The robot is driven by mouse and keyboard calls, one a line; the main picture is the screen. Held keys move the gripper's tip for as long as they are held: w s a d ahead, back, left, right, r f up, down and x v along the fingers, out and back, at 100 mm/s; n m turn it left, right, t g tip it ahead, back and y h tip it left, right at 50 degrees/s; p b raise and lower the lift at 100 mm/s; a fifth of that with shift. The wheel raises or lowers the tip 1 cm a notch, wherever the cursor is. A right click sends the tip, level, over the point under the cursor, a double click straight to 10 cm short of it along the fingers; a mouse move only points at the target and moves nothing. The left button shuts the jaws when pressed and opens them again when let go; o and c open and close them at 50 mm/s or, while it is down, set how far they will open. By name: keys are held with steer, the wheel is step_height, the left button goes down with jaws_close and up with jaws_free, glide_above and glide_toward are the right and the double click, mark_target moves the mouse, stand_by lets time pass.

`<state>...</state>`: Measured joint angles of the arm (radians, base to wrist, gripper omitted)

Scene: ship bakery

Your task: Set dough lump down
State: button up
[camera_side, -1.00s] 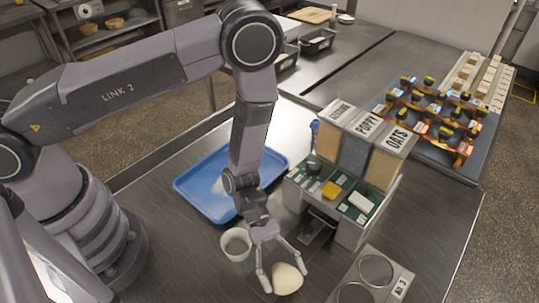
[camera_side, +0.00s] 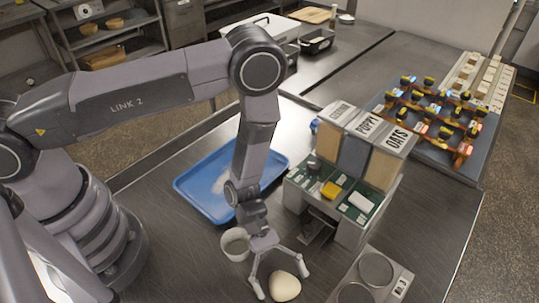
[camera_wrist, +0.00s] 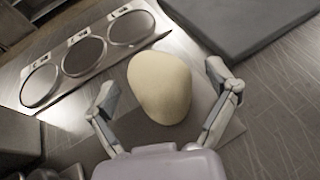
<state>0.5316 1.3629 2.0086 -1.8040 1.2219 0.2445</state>
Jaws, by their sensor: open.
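The dough lump (camera_side: 285,287) is pale, smooth and rounded. It sits low at the front of the steel worktop in the side view, and in the wrist view the lump (camera_wrist: 160,82) fills the middle. My gripper (camera_side: 282,284) is open around it, one finger on each side. In the wrist view, gaps show between the lump and both fingers of the gripper (camera_wrist: 160,80). A paler flat patch (camera_wrist: 228,127) shows under and beside the lump. The lump's underside is hidden, so I cannot see its contact directly.
A blue tray (camera_side: 197,184) with white powder lies behind. The topping stand (camera_side: 348,232) is at right, with a plate of round recesses (camera_side: 343,279) in front of it.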

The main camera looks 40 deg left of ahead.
steer(key=shift+a+r, duration=0.1)
steer(key=shift+r, duration=0.1)
steer(key=v, duration=1.1)
steer(key=shift+w+a+r, duration=0.1)
steer(key=shift+w+a, duration=0.05)
steer(key=shift+w, duration=0.05)
steer(key=a+r+m+y, duration=0.2)
steer(key=a+r+m, duration=0.15)
steer(key=r, duration=0.65)
steer(key=a+r+m+y, duration=0.2)
steer(key=a+r+m, duration=0.15)
steer(key=r, duration=0.55)
steer(key=s+a+r+m+t+y, duration=0.3)
steer(key=s+a+r+t+y, duration=0.1)
steer(key=a+r, duration=0.4)
steer(key=s+a+r+m+t+y, duration=0.3)
steer(key=s+a+r+t, duration=0.3)
steer(key=a+r, duration=0.2)
steer(key=shift+r+m+t+y, duration=0.25)
steer(key=shift+m+t+y, duration=0.05)
steer(key=shift+y, duration=0.5)
